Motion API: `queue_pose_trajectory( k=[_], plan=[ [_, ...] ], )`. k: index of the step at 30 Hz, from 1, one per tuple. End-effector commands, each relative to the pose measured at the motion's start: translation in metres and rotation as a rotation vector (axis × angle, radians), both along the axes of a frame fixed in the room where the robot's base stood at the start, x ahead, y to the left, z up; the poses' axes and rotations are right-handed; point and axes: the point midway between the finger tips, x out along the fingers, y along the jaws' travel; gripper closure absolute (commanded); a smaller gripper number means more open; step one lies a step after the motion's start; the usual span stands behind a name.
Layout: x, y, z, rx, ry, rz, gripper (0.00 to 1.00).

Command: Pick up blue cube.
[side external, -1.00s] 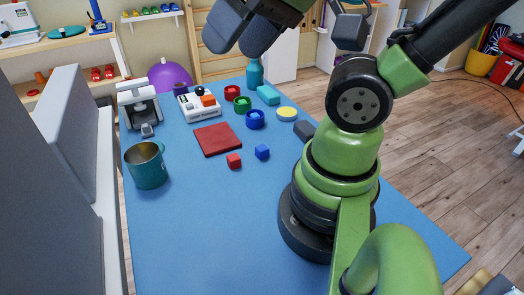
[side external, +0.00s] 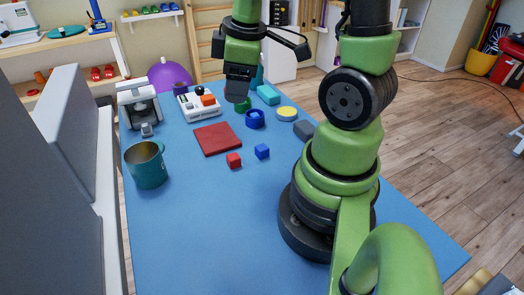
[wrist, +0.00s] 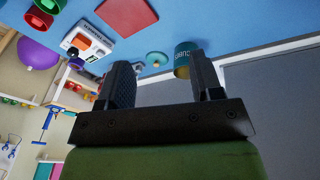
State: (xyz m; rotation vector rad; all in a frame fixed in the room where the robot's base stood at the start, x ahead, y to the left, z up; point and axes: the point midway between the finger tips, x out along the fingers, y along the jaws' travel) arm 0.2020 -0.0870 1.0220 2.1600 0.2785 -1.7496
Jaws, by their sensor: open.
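The blue cube (side external: 262,151) is small and sits on the blue table top in the side view, to the right of a red cube (side external: 234,160). The two cubes are apart. My gripper (side external: 237,98) hangs above the far part of the table, beyond and to the left of the blue cube in the picture, with its fingers pointing down. In the wrist view my gripper (wrist: 163,72) shows two spread fingers with nothing between them. I cannot see the blue cube in the wrist view.
A dark red square (side external: 217,139) lies beyond the cubes. A teal mug (side external: 147,166) stands at the left, also in the wrist view (wrist: 182,62). A blue ring-shaped piece (side external: 255,119), yellow disc (side external: 287,113) and dark block (side external: 303,129) lie farther back. The near table is clear.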

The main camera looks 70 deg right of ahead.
Motion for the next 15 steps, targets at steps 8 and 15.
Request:
queue_pose_trajectory(
  k=[8, 15],
  plan=[
    [-0.024, -0.044, -0.08, -0.002, 0.205, 0.377, 0.4],
    [-0.032, -0.051, -0.105, 0.012, 0.236, 0.484, 0.4]
  ],
)
